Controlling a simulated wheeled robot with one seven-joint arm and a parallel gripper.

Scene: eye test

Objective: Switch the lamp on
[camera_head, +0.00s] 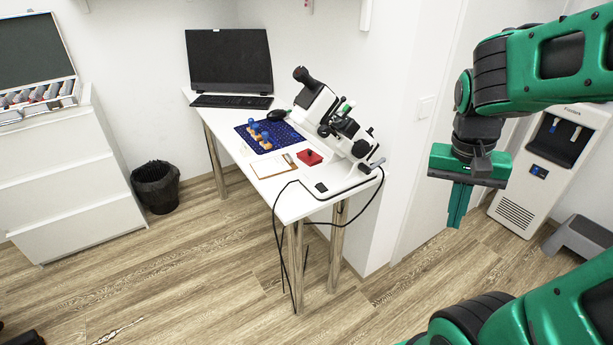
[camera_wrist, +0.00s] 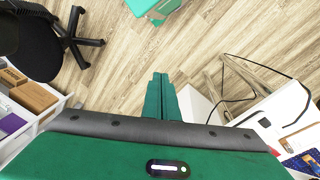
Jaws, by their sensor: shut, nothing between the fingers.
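I cannot make out a separate desk lamp in either view. A white and black microscope (camera_head: 345,133) stands on the white table in the head view, with a dark patch (camera_head: 321,187) on its base. A small red box (camera_head: 309,157) with a black knob on top sits beside the microscope. A pale switch plate (camera_head: 425,108) is on the wall right of the table. My gripper (camera_head: 457,222) is shut and empty, pointing down in the air right of the table. Its closed fingers (camera_wrist: 160,80) show in the wrist view. Whether any lamp is lit cannot be told.
The white table (camera_head: 287,208) also holds a monitor (camera_head: 229,60), a keyboard (camera_head: 232,102) and a blue mat (camera_head: 243,133). A black cable (camera_head: 275,235) hangs off its front. A water dispenser (camera_head: 555,145) stands at right. An office chair (camera_wrist: 30,45) shows in the wrist view.

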